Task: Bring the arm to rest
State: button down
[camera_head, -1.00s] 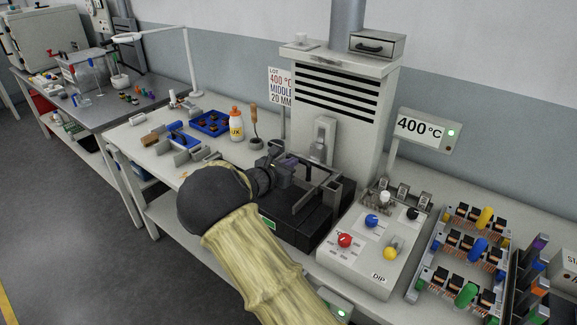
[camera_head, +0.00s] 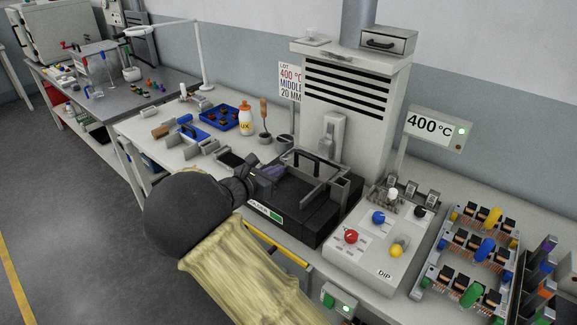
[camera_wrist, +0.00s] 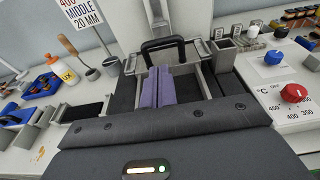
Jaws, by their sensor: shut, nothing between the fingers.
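My gripper (camera_head: 270,172) is shut and empty, its purple fingers lying side by side in the wrist view (camera_wrist: 158,86). In the head view it points right, at the left edge of the black station (camera_head: 290,205). In the wrist view the fingers appear over the station's framed top; whether they touch it I cannot tell. My arm, in a yellowish sleeve with a dark rounded wrist cover, comes up from the bottom of the head view and hides part of the bench's front edge.
The DIP control box (camera_head: 372,245) with coloured knobs stands right of the station. Behind is a vented hood (camera_head: 352,95). Racks of parts (camera_head: 470,260) are at the right. A UX bottle (camera_head: 246,120) and a blue tray (camera_head: 219,119) are at the left. Floor is open left of my arm.

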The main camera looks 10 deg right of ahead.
jog(key=s+d+f+m+g+y+p, duration=0.35)
jog(key=s+d+m+g, duration=0.45)
jog(key=s+d+m, duration=0.45)
jog(key=s+r+m+y+p, duration=0.2)
jog(key=s+r+m+y, duration=0.1)
jog(key=s+m, duration=0.4)
jog(key=s+a+r+m+y+p, duration=0.1)
jog(key=s+r+m+y+p, duration=0.1)
jog(key=s+m, duration=0.5)
jog(key=s+r+y, duration=0.1)
jog(key=s+y, duration=0.1)
jog(key=shift+a+r+g+y, duration=0.25)
jog(key=shift+a+g+y, duration=0.05)
jog(key=shift+y, duration=0.05)
